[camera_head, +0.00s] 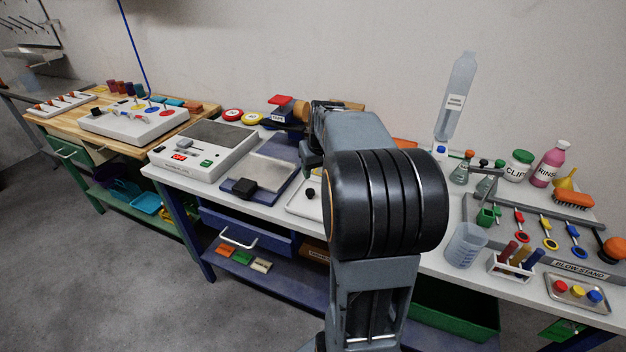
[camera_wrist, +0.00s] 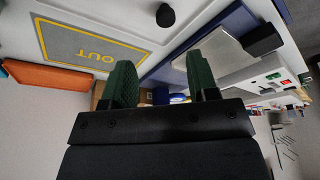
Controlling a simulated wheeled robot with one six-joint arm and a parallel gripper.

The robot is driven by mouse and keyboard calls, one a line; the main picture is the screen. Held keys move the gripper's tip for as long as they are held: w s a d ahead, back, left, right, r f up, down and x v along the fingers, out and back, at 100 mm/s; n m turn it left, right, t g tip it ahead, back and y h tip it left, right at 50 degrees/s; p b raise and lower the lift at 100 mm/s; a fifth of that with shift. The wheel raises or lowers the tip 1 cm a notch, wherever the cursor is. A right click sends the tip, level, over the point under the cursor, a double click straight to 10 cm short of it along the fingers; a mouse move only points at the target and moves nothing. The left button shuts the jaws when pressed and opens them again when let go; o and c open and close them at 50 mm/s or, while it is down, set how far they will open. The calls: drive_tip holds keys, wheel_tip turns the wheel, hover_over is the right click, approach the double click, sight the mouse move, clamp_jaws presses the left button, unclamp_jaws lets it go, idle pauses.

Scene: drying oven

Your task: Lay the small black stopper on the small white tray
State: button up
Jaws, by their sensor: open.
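The small black stopper (camera_head: 310,193) rests on the small white tray (camera_head: 297,209), just left of my arm in the head view. In the wrist view the stopper (camera_wrist: 165,15) is at the top edge, on the white surface beside a grey panel marked OUT in yellow. That white surface (camera_wrist: 140,18) appears to be the tray. My gripper (camera_wrist: 161,64) has its two green-padded fingers apart with nothing between them. The stopper is clear of the fingers. My arm hides much of the tray in the head view.
A black block (camera_head: 243,187) sits on the blue-based plate (camera_head: 268,171) left of the tray. A white instrument (camera_head: 205,150) stands farther left.

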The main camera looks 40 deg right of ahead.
drive_tip(key=s+a+f+n, duration=0.1)
drive_tip(key=s+a+f, duration=0.1)
drive_tip(key=s+a, duration=0.5)
drive_tip(key=s+a+f+n+y, duration=0.1)
drive_tip(key=s+a, duration=0.5)
drive_tip(key=a, duration=0.9)
drive_tip(key=shift+s+f+n, duration=0.35)
drive_tip(key=shift+f+n, duration=0.25)
